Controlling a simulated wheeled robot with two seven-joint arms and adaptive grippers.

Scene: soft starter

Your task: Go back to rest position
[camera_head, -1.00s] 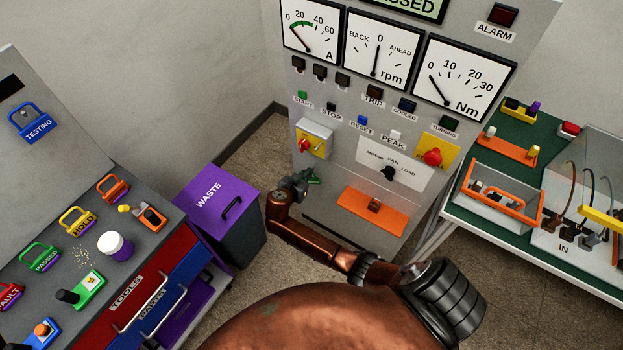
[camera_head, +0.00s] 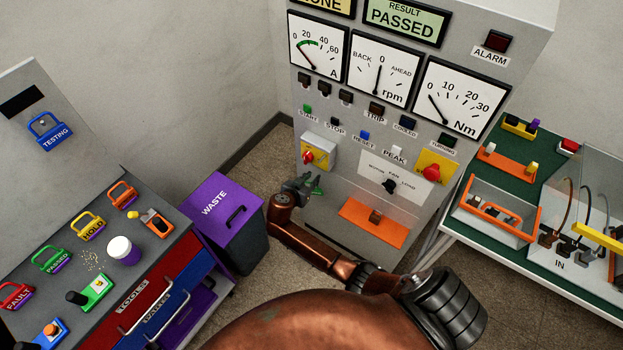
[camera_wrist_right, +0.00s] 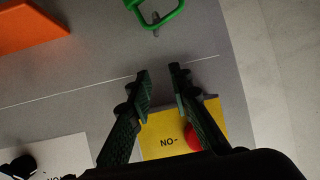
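My right gripper (camera_head: 312,186) is at the lower left of the grey starter cabinet, under the yellow isolator plate with its red handle (camera_head: 309,156). The right wrist view shows its two dark fingers (camera_wrist_right: 158,76) apart with nothing between them. A green loop-shaped piece (camera_wrist_right: 157,18) lies past the fingertips there, apart from them; a bit of green also shows by the gripper in the head view. The isolator plate (camera_wrist_right: 160,144) is near the fingers in the wrist view. The cabinet's display (camera_head: 407,22) reads RESULT PASSED. My left gripper is not in view.
An orange shelf (camera_head: 357,221) juts from the cabinet, right of my gripper. A purple waste bin (camera_head: 222,207) stands to the left. The tool bench (camera_head: 185,240) with coloured tags is at far left, a green-topped table (camera_head: 540,150) at right.

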